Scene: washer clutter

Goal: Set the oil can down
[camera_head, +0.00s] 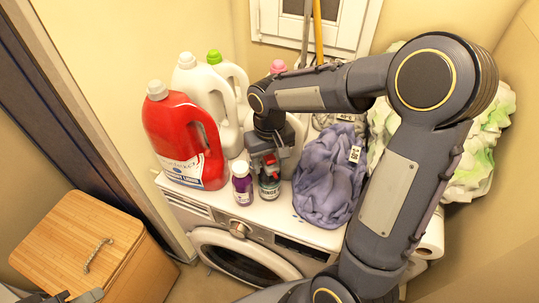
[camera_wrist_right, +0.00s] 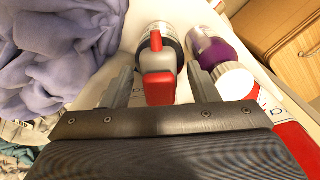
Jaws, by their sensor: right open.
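The oil can (camera_head: 269,184), a small dark can with a light label and a red and grey top, stands upright on the white washer top near its front edge. My right gripper (camera_head: 265,157) reaches down over it from above. In the right wrist view the oil can's red and grey top (camera_wrist_right: 158,85) lies between the two open fingers, with a gap visible on each side. The can's base is hidden from the wrist camera. A small grey part at the bottom left edge of the head view may be my left gripper; its jaws cannot be made out.
A purple bottle with a white cap (camera_head: 242,186) stands close left of the can. A red detergent jug (camera_head: 178,143) and white jugs (camera_head: 204,92) stand behind and left. A lavender cloth heap (camera_head: 325,185) lies right. A wooden hamper (camera_head: 80,245) stands on the floor.

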